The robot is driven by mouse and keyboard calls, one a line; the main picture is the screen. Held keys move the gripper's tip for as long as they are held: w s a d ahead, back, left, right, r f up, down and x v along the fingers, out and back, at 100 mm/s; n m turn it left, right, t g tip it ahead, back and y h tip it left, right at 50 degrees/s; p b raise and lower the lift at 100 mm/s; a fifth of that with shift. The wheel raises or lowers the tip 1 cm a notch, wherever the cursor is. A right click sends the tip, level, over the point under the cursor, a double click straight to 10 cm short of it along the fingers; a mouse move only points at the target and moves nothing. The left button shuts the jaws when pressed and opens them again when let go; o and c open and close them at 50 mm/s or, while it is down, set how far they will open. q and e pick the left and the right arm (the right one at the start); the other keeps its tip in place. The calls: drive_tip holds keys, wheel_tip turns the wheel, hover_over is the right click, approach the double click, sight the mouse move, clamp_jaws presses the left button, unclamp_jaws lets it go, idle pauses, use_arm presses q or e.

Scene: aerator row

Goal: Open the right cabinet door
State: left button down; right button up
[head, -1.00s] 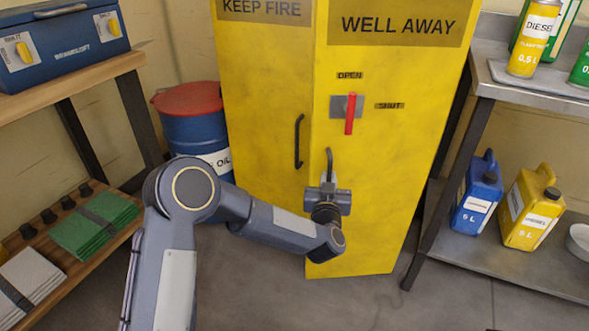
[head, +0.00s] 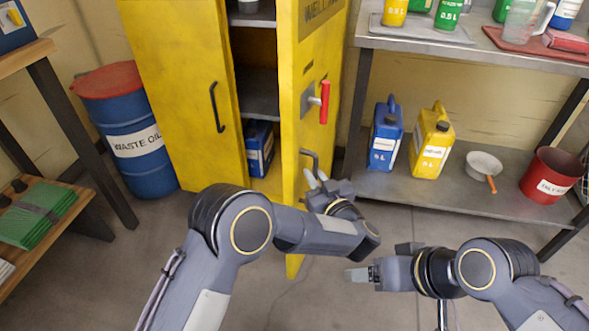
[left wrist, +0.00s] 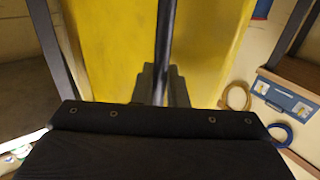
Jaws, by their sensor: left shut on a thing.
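The yellow cabinet's right door (head: 310,63) stands swung outward, with a wide gap between it and the closed left door (head: 175,90). Dark shelves (head: 257,95) show in the gap. The right door carries a red lever (head: 324,102) and a dark bar handle (head: 312,156). My left gripper (head: 314,180) is shut on that handle. In the left wrist view the handle (left wrist: 165,45) runs between the fingers (left wrist: 160,88) against yellow. My right gripper (head: 358,275) is low in front of the door, apart from it; its finger gap is not clear.
A blue container (head: 260,148) stands inside the cabinet. A blue waste oil drum (head: 125,135) is at left. The right-hand metal shelf holds blue (head: 385,135) and yellow (head: 431,143) jugs and a red pot (head: 551,174). Bare floor lies before the cabinet.

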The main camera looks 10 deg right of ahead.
use_arm(q)
drive_tip(key=shift+s+d+r, duration=0.1)
drive_tip(key=shift+s+d, duration=0.15)
drive_tip(key=shift+d, duration=0.45)
drive_tip(key=shift+s+d+f, duration=0.1)
drive_tip(key=shift+s+d, duration=0.15)
drive_tip(key=shift+d, duration=0.45)
drive_tip(key=shift+s+d+r, duration=0.1)
drive_tip(key=shift+s+d, duration=0.15)
drive_tip(key=shift+d, duration=0.45)
use_arm(e)
drive_tip(key=shift+r, duration=0.2)
use_arm(q)
drive_tip(key=c, duration=1.6)
unclamp_jaws()
drive_tip(key=shift+o, duration=0.2)
use_arm(e)
drive_tip(key=shift+d, duration=0.1)
